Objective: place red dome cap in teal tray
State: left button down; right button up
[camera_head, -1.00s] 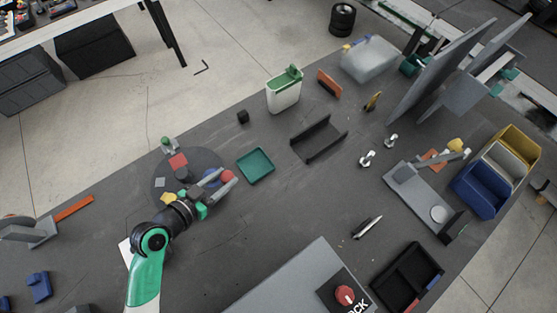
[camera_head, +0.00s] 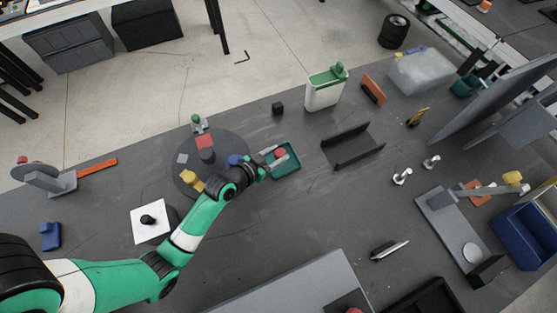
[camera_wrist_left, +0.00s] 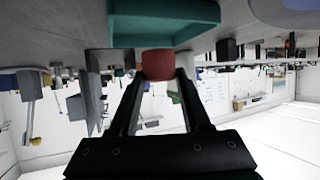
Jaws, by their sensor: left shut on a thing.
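The red dome cap (camera_head: 280,153) is between the fingers of my left gripper (camera_head: 274,157), which is shut on it. In the head view the cap shows over the teal tray (camera_head: 293,168), near its left side. In the left wrist view the cap (camera_wrist_left: 158,64) sits at the fingertips, close to the tray (camera_wrist_left: 165,40). I cannot tell whether the cap touches the tray floor. My right gripper is not in view.
A dark round mat (camera_head: 186,178) with several small coloured parts lies left of the tray. A black U-shaped bracket (camera_head: 352,147) stands to the right, and a white-and-green bin (camera_head: 325,90) behind. Bare table lies in front of the tray.

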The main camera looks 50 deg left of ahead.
pick_arm(q)
jog(key=shift+w+f, duration=0.2)
jog(key=shift+w+f+b, duration=0.1)
jog(key=shift+f+b, duration=0.85)
jog(key=shift+f, duration=0.75)
jog(key=shift+f, duration=0.2)
jog(key=shift+c, duration=1.8)
grip_release()
jog(key=shift+r, duration=0.1)
